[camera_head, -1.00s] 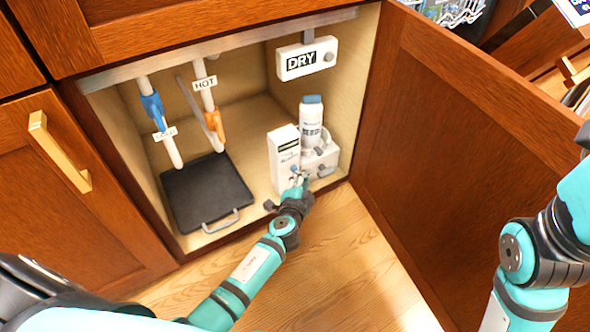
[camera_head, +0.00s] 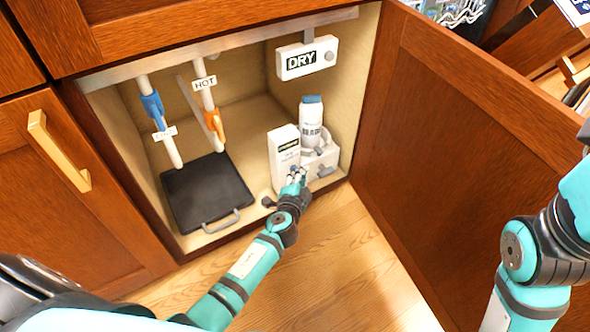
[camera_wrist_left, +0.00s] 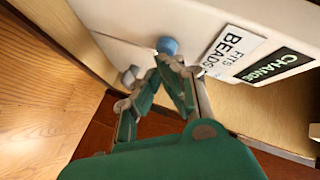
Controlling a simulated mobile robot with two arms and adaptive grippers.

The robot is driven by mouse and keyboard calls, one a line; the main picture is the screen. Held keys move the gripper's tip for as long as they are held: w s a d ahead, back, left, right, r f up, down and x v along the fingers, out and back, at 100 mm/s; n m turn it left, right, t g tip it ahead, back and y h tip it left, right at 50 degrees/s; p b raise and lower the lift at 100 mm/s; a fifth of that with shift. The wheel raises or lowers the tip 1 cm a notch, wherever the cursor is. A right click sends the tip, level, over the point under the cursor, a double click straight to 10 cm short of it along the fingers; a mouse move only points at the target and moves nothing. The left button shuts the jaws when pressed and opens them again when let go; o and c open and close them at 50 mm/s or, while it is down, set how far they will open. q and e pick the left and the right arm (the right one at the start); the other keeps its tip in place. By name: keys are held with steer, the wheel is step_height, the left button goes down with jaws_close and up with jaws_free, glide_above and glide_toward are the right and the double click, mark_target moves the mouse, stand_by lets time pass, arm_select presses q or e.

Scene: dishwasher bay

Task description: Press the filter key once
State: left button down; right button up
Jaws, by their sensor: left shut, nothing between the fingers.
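A white box (camera_head: 285,163) with a dark green label stands in the open cabinet, at the right of its floor. In the left wrist view the white box (camera_wrist_left: 285,22) shows "CHANGE" and "FITS BEADS" labels. A round blue piece (camera_wrist_left: 167,46) shows beside the box's labels; I cannot tell for sure whether it is the filter key. My left gripper (camera_head: 297,176) is shut and empty at the low front of the box. In the wrist view its fingertips (camera_wrist_left: 167,62) are right by the blue piece; whether they touch is unclear. My right gripper is out of view.
A blue-capped bottle (camera_head: 311,122) stands behind the box, near a white holder with grey knobs. A black tray (camera_head: 205,195) lies left, under the cold and hot pipes. A "DRY" unit (camera_head: 307,58) hangs above. The open door (camera_head: 465,130) bounds the right side.

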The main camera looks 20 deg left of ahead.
arm_select(q)
steer(key=shift+w+a, duration=0.2)
steer(key=shift+a, duration=0.05)
stand_by(0.6)
steer(key=shift+s+d, duration=0.6)
steer(key=shift+d, duration=0.1)
steer(key=shift+s+d+b, duration=0.35)
steer(key=shift+s+d, duration=0.4)
steer(key=shift+d, duration=0.25)
steer(key=shift+s+d+b, duration=0.3)
steer(key=shift+s+d, duration=0.45)
steer(key=shift+d, duration=0.25)
